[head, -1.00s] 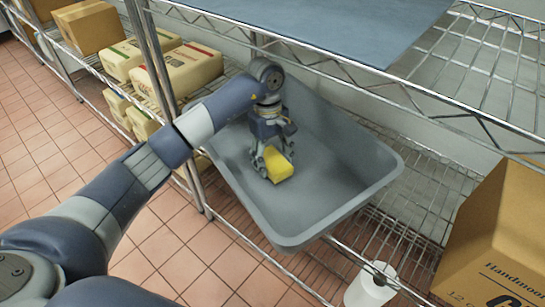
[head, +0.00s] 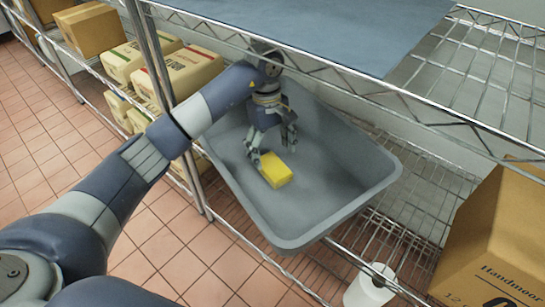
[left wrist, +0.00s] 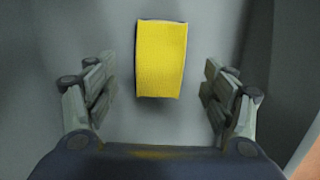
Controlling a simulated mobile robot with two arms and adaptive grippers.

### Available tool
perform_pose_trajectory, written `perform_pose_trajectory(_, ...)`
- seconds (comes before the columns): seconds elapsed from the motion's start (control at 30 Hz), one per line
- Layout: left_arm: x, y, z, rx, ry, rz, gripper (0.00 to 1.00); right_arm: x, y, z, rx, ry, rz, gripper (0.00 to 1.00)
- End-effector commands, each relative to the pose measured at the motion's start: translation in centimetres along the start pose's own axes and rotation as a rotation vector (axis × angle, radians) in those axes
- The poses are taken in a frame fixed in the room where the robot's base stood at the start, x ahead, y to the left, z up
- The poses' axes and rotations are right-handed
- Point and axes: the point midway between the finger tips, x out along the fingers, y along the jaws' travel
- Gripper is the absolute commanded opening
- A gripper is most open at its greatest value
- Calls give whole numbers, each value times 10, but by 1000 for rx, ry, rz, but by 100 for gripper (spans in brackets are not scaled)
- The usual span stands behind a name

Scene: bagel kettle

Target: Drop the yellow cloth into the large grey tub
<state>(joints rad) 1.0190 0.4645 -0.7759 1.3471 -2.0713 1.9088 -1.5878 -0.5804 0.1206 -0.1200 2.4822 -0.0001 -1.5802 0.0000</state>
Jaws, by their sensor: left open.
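The yellow cloth (head: 277,170), a small folded block, lies on the floor of the large grey tub (head: 345,195). My left gripper (head: 272,152) is inside the tub, just above and behind the cloth, with its fingers spread. In the left wrist view the cloth (left wrist: 161,60) lies between the two open fingers and apart from both, with clear gaps on either side. The left gripper (left wrist: 160,95) is empty. My right gripper is not in view.
The tub rests on a wire shelf (head: 430,190). A blue-grey sheet (head: 330,25) lies on the shelf above. A cardboard box (head: 500,235) stands at the right, a white roll (head: 371,285) at the bottom. Packages (head: 185,70) stand at the left.

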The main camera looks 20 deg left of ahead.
Motion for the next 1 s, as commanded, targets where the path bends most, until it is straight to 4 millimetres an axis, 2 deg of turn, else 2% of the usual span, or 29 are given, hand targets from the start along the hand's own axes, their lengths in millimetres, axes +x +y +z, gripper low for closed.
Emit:
perform_pose_trajectory(0.1,-23,0,-1,0,3,1,76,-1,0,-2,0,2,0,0)
perform_pose_trajectory(0.2,-35,0,0,0,1,-1,76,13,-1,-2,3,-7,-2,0)
perform_pose_trajectory(0.33,-42,0,0,0,0,-1,76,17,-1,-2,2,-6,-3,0)
perform_pose_trajectory(0.83,-42,0,1,0,-3,0,76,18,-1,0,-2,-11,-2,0)
perform_pose_trajectory(0.93,-35,6,11,7,-39,29,76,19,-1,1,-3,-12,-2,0)
perform_pose_trajectory(1.0,-24,15,30,15,-107,86,76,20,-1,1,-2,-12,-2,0)
